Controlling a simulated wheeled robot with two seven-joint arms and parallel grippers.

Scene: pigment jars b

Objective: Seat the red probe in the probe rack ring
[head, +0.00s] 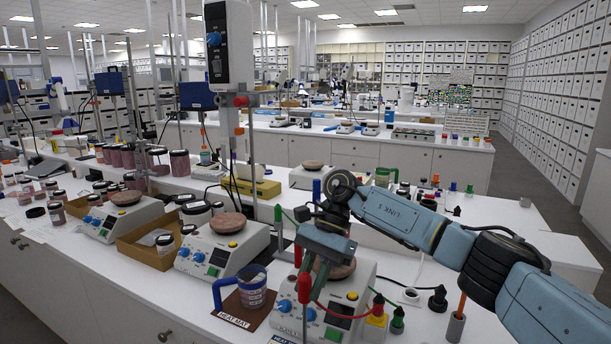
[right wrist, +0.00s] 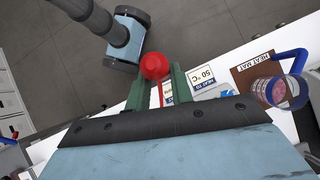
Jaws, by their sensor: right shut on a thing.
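The red probe (head: 304,288) hangs upright below my right gripper (head: 314,268), over the front edge of the nearest hotplate. In the right wrist view the red knob of the probe (right wrist: 154,66) sits between the green fingers of my right gripper (right wrist: 160,88), which are shut on it. A red cable (head: 340,313) runs from the probe toward coloured plugs at the right. A green probe (head: 278,213) and a blue probe (head: 316,190) stand upright behind the gripper. The rack ring cannot be made out; my gripper and arm cover that area. My left gripper is not in view.
A blue-handled cup (head: 252,290) stands on the brown heat mat (head: 236,322), left of the probe. Another hotplate (head: 222,250) stands behind it. Yellow (head: 376,316) and green (head: 397,320) plugs and a grey holder with an orange rod (head: 457,322) stand at the right.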

